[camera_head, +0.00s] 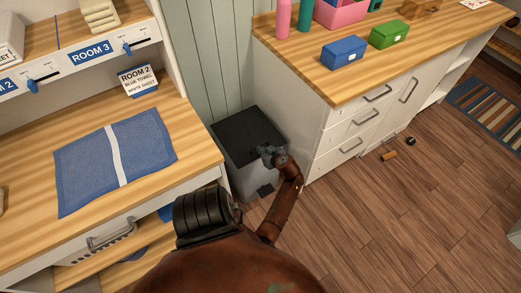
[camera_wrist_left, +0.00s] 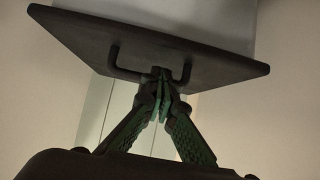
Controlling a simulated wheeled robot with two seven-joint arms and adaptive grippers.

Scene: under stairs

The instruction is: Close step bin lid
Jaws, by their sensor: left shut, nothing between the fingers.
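The step bin (camera_head: 242,178) is a grey box standing on the floor in the gap between the two wooden-topped counters. Its dark lid (camera_head: 246,134) appears to lie flat across the top; I cannot tell if a small gap remains under it. A dark pedal (camera_head: 265,190) shows low on its front. My left gripper (camera_head: 266,152) is at the lid's near right edge. In the left wrist view the dark lid (camera_wrist_left: 200,62) has a U-shaped handle (camera_wrist_left: 113,59). The shut fingertips (camera_wrist_left: 161,84) overlap the handle's middle, empty; contact is unclear. My right gripper is not in view.
The left counter (camera_head: 187,145) holds a blue towel (camera_head: 80,172). The drawer counter (camera_head: 315,100) at right carries blue (camera_head: 345,52) and green (camera_head: 389,34) boxes. Small items (camera_head: 389,155) lie on the floor by its drawers. The wooden floor (camera_head: 400,230) at right is mostly clear.

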